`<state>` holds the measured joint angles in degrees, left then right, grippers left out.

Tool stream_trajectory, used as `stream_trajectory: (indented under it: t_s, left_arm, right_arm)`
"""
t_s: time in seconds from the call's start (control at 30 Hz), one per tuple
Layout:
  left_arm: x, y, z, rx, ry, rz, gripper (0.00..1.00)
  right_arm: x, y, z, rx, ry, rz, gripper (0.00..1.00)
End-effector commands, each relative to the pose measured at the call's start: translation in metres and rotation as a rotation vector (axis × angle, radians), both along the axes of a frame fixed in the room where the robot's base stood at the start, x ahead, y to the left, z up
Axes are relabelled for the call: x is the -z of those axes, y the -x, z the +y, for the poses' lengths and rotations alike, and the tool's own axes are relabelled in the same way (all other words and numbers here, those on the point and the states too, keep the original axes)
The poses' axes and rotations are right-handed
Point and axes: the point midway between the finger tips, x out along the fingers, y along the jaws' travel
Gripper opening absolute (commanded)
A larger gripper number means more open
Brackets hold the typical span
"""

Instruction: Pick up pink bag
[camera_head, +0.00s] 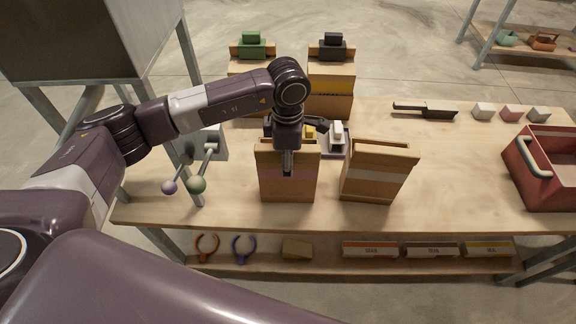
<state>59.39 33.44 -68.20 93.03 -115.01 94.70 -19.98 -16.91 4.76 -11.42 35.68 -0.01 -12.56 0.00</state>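A brown paper bag with a faint pinkish band (287,185) stands upright near the table's front edge, left of a second brown bag with a pale band (375,178). The pinkish one looks like the pink bag. My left arm reaches in from the left, and my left gripper (287,162) points down at the top of the pinkish bag, overlapping its upper front. Its fingers are small and seen edge-on, so I cannot tell whether they are open or shut on the bag. My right gripper is not in view.
Small white (337,135) and yellow items sit behind the front bags. A red crate (545,185) stands at the right. Levers with round knobs (197,184) stick out at the left. The table's middle right is clear.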

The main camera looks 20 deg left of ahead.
Motion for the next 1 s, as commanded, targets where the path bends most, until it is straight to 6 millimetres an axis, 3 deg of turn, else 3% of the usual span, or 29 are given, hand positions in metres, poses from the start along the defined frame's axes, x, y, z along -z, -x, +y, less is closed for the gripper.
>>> stream_trajectory:
  t_s: [0.03, 0.2, 0.43, 0.67, 1.0]
  left_arm:
    - [0.006, 0.002, 0.001, -0.002, -0.003, 0.008, 0.23]
    - [0.023, 0.001, 0.001, -0.003, -0.002, 0.004, 0.23]
    - [0.025, 0.0, 0.001, -0.001, -0.002, 0.002, 0.23]
    - [0.024, 0.0, 0.001, -0.001, -0.001, 0.001, 0.0]
    - [0.023, 0.0, 0.0, -0.001, 0.001, 0.0, 0.0]
  right_arm:
    - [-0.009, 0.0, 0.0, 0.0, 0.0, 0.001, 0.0]
    - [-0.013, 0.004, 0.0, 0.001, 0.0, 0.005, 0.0]
    - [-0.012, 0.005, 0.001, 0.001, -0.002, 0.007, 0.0]
    - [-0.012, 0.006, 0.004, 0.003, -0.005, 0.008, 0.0]
    - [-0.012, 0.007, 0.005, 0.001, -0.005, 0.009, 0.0]
